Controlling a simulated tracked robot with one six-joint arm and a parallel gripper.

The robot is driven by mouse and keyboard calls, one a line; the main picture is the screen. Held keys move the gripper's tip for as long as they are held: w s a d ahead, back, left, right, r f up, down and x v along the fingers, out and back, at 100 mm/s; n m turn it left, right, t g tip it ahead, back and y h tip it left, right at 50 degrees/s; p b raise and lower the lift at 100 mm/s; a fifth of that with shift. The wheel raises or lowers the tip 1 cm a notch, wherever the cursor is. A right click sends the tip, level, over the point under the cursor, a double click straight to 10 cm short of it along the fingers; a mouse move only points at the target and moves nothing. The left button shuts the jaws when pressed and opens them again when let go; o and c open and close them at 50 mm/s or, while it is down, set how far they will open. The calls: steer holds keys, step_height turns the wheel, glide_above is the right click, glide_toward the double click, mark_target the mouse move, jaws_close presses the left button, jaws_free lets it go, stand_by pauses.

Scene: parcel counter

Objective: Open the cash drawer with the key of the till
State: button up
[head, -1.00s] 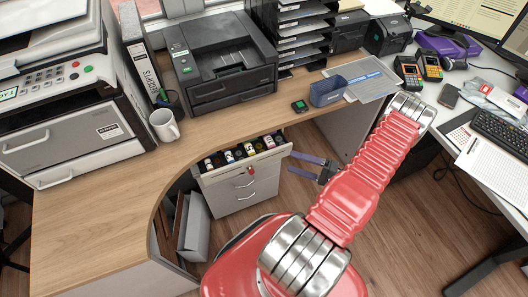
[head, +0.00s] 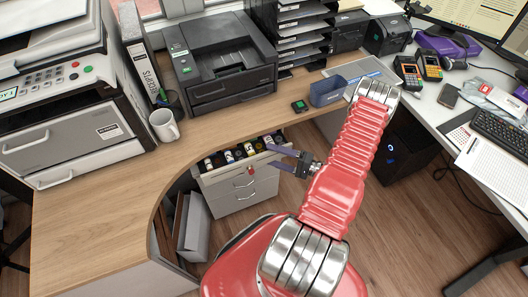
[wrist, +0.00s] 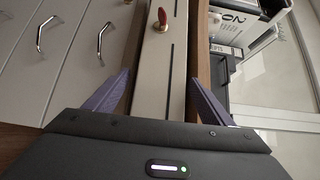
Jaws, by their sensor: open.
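A key with a red head (head: 250,171) is at the pale top front (head: 228,172) of the drawer unit under the counter. In the wrist view the red key (wrist: 162,16) is upright in a brass-coloured lock on a pale panel (wrist: 150,90) with a dark slot. My gripper (head: 270,157) is open, with its purple fingers by the right end of this front. In the wrist view my gripper (wrist: 158,92) has one finger on each side of the panel in the picture. The key is ahead, apart from the fingers. I cannot tell whether the fingers touch the panel.
Lower drawers with metal handles (wrist: 100,42) lie below the key. Several small bottles (head: 228,156) stand in a row behind the top front. The wooden counter (head: 95,210) carries a printer (head: 215,60), a mug (head: 164,124) and a blue bin (head: 326,92).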

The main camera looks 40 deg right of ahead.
mark_target(264, 153)
steer(key=shift+x, duration=2.3)
steer(key=c, duration=1.5)
steer(key=shift+s+d, duration=0.1)
steer(key=shift+d, duration=0.1)
steer(key=shift+s+a+f, duration=0.1)
